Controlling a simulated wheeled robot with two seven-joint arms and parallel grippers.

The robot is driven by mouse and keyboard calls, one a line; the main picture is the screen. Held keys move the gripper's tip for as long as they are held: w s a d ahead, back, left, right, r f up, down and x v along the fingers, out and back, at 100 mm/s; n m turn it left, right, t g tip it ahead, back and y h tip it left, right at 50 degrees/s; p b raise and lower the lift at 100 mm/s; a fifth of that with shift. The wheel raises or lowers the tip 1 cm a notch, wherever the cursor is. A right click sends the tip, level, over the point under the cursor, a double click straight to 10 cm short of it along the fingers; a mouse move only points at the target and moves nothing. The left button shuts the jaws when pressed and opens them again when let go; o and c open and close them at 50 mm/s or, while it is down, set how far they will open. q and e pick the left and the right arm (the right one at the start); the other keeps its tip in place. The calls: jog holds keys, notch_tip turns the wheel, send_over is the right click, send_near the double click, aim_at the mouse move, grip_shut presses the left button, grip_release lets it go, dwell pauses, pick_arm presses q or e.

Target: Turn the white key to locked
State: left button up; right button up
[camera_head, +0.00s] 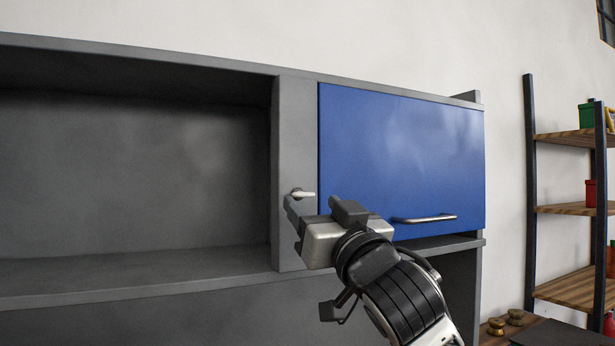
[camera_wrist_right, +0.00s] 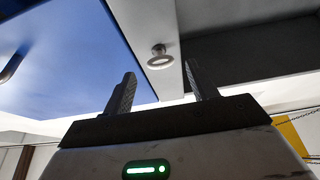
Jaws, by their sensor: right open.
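The white key (camera_head: 304,194) is a small light lever on the grey cabinet's upright post (camera_head: 296,120), just left of the blue door (camera_head: 400,150). In the head view its handle points right, roughly level. In the right wrist view the key (camera_wrist_right: 159,58) looks like a pale rounded end on a short stem. My right gripper (camera_head: 318,208) is just below and in front of the key. Its two fingers (camera_wrist_right: 160,76) are apart and empty, with the key beyond and between their tips in the wrist view. My left gripper is not in view.
The blue door is closed and has a metal bar handle (camera_head: 424,218) low on its front. An open, empty grey compartment (camera_head: 130,170) lies left of the post. A wooden shelf rack (camera_head: 567,209) with red and green items stands at the right.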

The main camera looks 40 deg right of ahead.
aim_at(302, 195)
jog(key=shift+p+x, duration=0.5)
jog(key=shift+x, duration=1.4)
jog(key=shift+f, duration=0.1)
jog(key=c, duration=1)
